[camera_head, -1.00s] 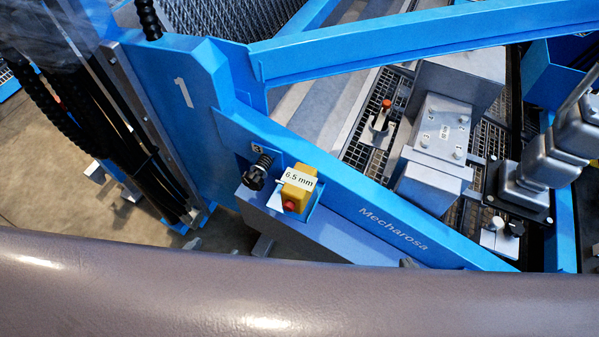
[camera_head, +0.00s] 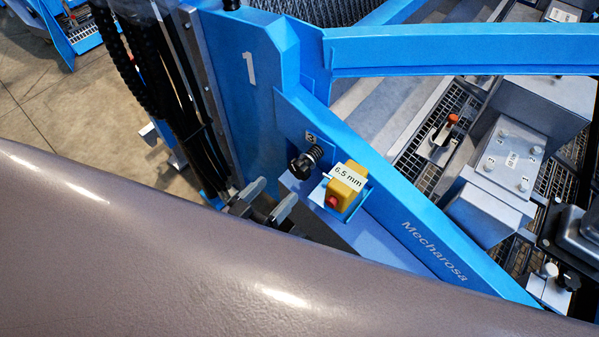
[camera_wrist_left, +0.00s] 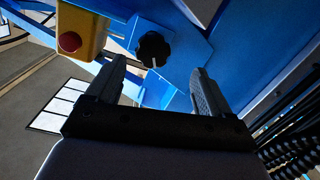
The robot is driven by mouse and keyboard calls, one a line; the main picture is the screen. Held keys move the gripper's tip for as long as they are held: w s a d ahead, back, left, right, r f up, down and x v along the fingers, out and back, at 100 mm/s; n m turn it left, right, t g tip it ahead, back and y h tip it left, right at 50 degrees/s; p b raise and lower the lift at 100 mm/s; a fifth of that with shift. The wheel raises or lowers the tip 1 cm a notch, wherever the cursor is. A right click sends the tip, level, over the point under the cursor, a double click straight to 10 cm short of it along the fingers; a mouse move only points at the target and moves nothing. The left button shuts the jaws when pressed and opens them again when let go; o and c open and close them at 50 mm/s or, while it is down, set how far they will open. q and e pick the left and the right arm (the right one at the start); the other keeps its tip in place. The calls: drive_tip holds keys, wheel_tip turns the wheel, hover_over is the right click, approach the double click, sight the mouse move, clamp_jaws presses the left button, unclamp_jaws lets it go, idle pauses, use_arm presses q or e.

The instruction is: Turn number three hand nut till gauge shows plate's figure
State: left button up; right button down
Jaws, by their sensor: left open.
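A black hand nut (camera_head: 302,167) with a spring behind it sits on the blue frame; the small tag (camera_head: 310,136) above it seems to read 2, not 3. A yellow box (camera_head: 345,186) with a red button and a "6.5 mm" label is to its right. My left gripper (camera_head: 268,200) is open and empty, just below and left of the nut. In the left wrist view the nut (camera_wrist_left: 154,48) shows between the open fingertips (camera_wrist_left: 158,66), apparently beyond them and not gripped. I see no number three tag or readable gauge. My right gripper is not in view.
The blue frame (camera_head: 400,215) marked "Mecharosa" slants down right beside the yellow box. Black hoses (camera_head: 165,85) hang at left. A grey box (camera_head: 510,160) and a red-tipped lever (camera_head: 447,130) are at right.

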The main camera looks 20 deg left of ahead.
sight(296, 171)
use_arm(q)
drive_tip(key=shift+t+h, duration=0.4)
drive_tip(key=shift+h, duration=0.1)
drive_tip(key=shift+d+r+x, duration=0.1)
drive_tip(key=shift+r+x, duration=0.05)
drive_tip(key=shift+x, duration=1.85)
drive_tip(key=shift+d+r+x, duration=0.1)
drive_tip(key=shift+d+x, duration=0.05)
drive_tip(key=shift+x, duration=1.85)
drive_tip(key=shift+s, duration=0.1)
drive_tip(key=c, duration=1)
